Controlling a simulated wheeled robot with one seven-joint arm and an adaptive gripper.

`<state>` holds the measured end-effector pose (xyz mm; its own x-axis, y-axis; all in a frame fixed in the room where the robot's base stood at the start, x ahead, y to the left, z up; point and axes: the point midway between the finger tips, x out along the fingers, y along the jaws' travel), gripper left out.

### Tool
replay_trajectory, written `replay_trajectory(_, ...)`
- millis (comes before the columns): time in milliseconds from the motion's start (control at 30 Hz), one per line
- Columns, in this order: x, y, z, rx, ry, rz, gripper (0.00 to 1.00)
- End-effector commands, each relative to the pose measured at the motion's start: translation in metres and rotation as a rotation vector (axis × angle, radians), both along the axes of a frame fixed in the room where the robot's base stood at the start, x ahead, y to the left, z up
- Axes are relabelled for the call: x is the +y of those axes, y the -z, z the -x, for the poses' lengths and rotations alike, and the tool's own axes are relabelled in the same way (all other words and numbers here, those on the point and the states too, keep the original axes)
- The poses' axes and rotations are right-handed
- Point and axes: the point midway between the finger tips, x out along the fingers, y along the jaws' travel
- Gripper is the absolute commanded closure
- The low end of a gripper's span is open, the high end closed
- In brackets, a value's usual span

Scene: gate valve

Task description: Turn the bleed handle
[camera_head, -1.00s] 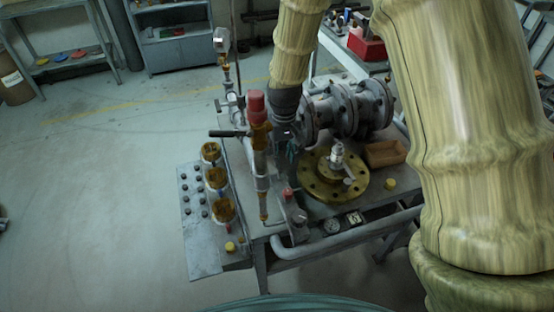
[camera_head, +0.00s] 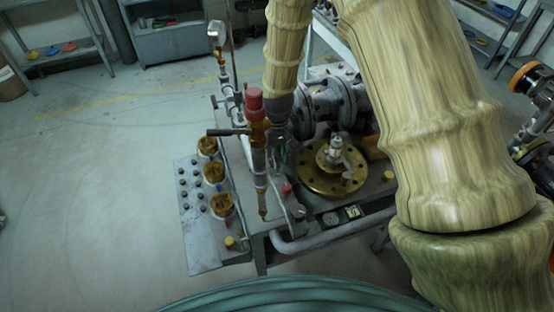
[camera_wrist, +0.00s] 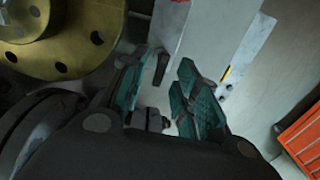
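My gripper (camera_wrist: 160,82) is open, with teal-padded fingers apart. A small dark lever (camera_wrist: 162,67) shows between and just beyond the fingertips, and a small metal fitting (camera_wrist: 155,119) lies in the gap nearer the palm. Neither is visibly clamped. In the head view my gripper (camera_head: 283,152) is low over the bench, right of the red-capped valve (camera_head: 256,105), mostly hidden by my wrist. A black horizontal handle (camera_head: 226,132) sticks out left from that valve. I cannot tell for certain which lever is the bleed handle.
A brass flange (camera_head: 318,182) lies right of my gripper and shows close by in the wrist view (camera_wrist: 62,50). Grey flanged pipework (camera_head: 325,100) stands behind. Several brass-topped fittings (camera_head: 214,173) line the bench's left side. Floor to the left is clear.

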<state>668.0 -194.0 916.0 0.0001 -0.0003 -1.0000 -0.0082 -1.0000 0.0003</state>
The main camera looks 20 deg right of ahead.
Motion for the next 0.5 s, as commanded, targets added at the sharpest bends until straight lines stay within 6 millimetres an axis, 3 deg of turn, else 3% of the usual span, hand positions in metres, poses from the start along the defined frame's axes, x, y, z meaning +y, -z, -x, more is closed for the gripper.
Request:
replay_trajectory(233, 0.002, 0.021, -0.001, 0.001, -0.002, 0.000, 0.69)
replay_trajectory(500, 0.001, 0.030, 0.000, 0.000, -0.002, 0.000, 0.69)
